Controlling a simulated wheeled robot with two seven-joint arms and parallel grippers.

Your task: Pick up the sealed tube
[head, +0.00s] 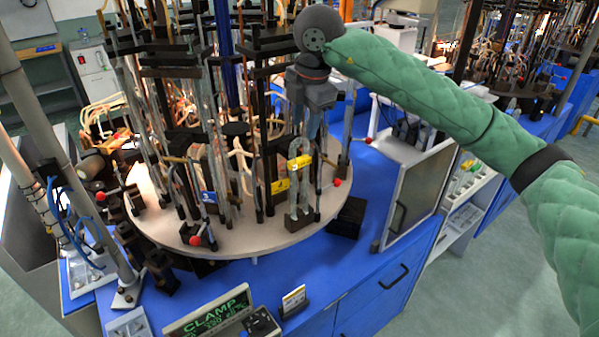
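My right arm comes in from the right in a green quilted sleeve. My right gripper (314,128) points down at the right part of the round turntable (245,238), among upright clamp stands. Its fingertips are small and partly lost against the stands, so I cannot tell whether they are open or shut, or touch a tube. A yellow-marked clamp station (300,162) stands just below it. Thin upright rods and tubes show at the stations, but I cannot single out the sealed tube. My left gripper is not in view.
The turntable sits on a blue bench (370,205), crowded with tall black and metal stands and red knobs. A display reading CLAMP (207,316) stands at the front. A grey-framed panel (420,190) stands on the right. Open floor lies at the lower right.

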